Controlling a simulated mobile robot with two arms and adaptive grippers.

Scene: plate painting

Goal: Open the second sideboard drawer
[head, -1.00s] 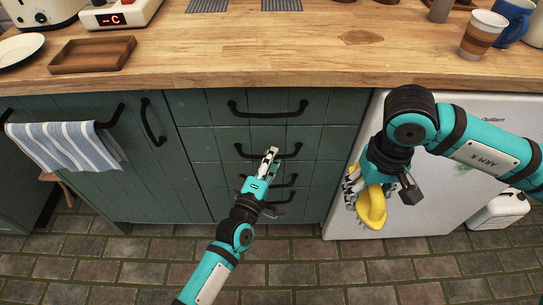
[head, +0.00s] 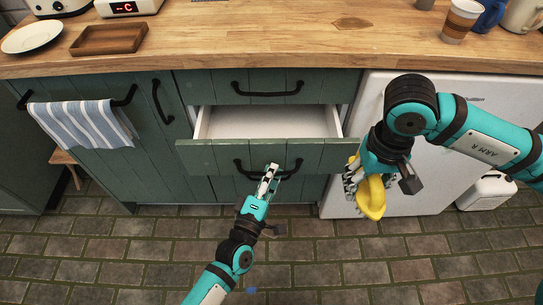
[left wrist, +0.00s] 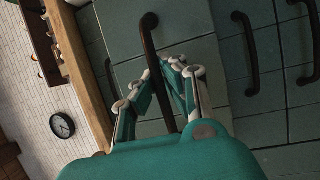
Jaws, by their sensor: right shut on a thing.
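The second sideboard drawer (head: 215,156) stands pulled out below the closed top drawer (head: 215,88). Its pale inside (head: 270,122) shows and looks empty. My left gripper (head: 268,172) is at this drawer's black handle (head: 243,170), its fingers close together around the bar. The handle also shows in the left wrist view (left wrist: 150,42), passing between the fingers of my left gripper (left wrist: 172,75). My right gripper (head: 362,185) is shut on a yellow curved object (head: 371,200), held in front of the white appliance.
The wooden worktop (head: 240,45) carries a tray (head: 108,39), a plate (head: 32,36) and cups (head: 461,20). A striped towel (head: 82,125) hangs at the left. The white appliance (head: 440,180) stands right of the drawers. The tiled floor (head: 130,260) in front is open.

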